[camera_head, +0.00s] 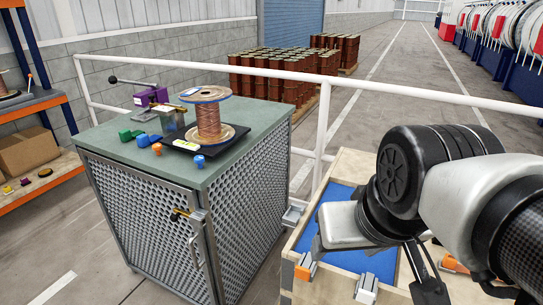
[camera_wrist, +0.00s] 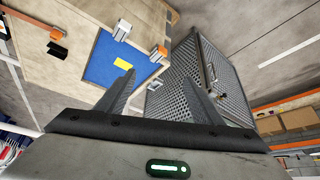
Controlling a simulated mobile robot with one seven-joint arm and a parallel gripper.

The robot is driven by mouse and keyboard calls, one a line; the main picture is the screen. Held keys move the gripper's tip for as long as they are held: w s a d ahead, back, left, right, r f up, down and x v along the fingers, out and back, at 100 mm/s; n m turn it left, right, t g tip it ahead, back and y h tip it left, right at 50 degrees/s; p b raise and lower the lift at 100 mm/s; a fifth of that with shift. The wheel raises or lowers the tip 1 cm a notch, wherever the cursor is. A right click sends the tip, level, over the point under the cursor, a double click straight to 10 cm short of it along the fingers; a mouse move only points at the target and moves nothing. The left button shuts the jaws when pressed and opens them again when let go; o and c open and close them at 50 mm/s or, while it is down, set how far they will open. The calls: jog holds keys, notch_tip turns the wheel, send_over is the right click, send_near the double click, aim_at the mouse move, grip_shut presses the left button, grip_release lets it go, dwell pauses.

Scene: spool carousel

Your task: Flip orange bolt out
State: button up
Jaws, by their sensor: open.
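An orange block-like fitting (camera_head: 305,266) sits at the near left corner of the wooden crate (camera_head: 328,290). It also shows in the wrist view (camera_wrist: 160,49), at the crate corner facing the cabinet. A second orange piece (camera_head: 452,262) lies to the right, partly behind my arm; in the wrist view it is a longer orange bar (camera_wrist: 57,35) beside a black part. I cannot tell for sure which one is the bolt. My gripper (camera_wrist: 155,72) is open, with nothing between its fingers, and apart from both orange pieces.
Silver fittings (camera_head: 366,289) sit along the crate's near edge. A mesh cabinet (camera_head: 180,225) on the left carries a wire spool (camera_head: 207,122) and small coloured knobs. A white railing (camera_head: 322,130) runs behind.

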jog(key=shift+w+r, duration=0.1)
jog(key=shift+w, duration=0.1)
jog(key=c, duration=0.7)
jog(key=shift+m+g, duration=0.5)
jog(key=shift+g, duration=0.2)
jog(key=w, duration=0.4)
jog(key=shift+w+d+r, duration=0.1)
jog(key=shift+w+r, duration=0.25)
jog(key=shift+w, duration=0.05)
grip_shut()
jog(key=w+d+f+m+g, duration=0.1)
jog(key=w+f+m+g, duration=0.1)
jog(key=w+f, duration=0.45)
jog(key=w+d+f+m+g, duration=0.1)
jog(key=w+f+g, duration=0.15)
jog(key=w, duration=0.75)
jog(key=w+d+f+m+g+y, duration=0.1)
jog(key=w+f, duration=0.5)
jog(key=f, duration=0.6)
jog(key=shift+w+m+g, duration=0.2)
jog(key=shift+m+g, duration=0.3)
jog(key=shift+g, duration=0.05)
jog(key=shift+d, duration=0.1)
